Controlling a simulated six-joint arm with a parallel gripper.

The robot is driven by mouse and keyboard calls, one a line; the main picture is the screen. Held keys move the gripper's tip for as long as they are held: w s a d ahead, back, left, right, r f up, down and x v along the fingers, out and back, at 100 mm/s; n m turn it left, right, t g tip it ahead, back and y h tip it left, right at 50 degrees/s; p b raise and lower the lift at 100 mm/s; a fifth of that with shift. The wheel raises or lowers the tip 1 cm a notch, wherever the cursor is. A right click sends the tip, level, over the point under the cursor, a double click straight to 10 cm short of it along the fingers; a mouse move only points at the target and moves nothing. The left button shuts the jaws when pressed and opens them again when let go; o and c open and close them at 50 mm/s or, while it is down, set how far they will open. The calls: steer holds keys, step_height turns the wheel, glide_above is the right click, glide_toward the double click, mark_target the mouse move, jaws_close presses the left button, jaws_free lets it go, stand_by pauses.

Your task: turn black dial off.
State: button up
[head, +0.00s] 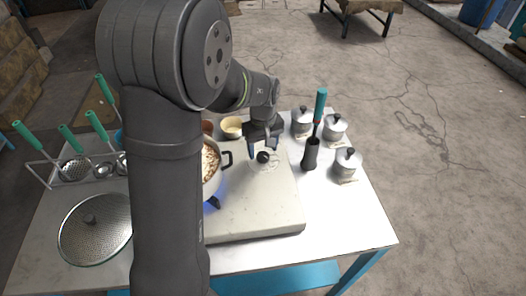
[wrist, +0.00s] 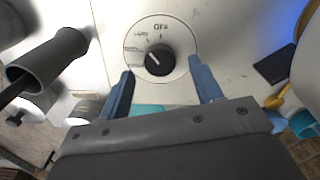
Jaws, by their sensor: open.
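The black dial (head: 263,157) sits on a round white plate on the pale stove block (head: 255,215). In the wrist view, the black dial (wrist: 159,60) shows near the top middle, with the word OFF above it and other marks to its left. Its white pointer line slants to the upper left, away from OFF. My gripper (head: 264,150) is above the dial in the head view. In the wrist view, my gripper (wrist: 162,80) is open, with one blue finger on each side below the dial. No contact with the dial shows.
A pot (head: 213,170) of food stands left of the dial, partly hidden by my arm, with a blue glow beneath. A dark holder (head: 310,155) with a green-handled tool and several lidded metal jars (head: 347,165) stand to the right. A lid (head: 95,230) lies at left.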

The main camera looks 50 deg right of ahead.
steer(key=shift+f, duration=1.1)
steer(key=c, duration=1)
steer(key=shift+m, duration=0.3)
steer(key=m, duration=0.3)
steer(key=shift+m, duration=2.2)
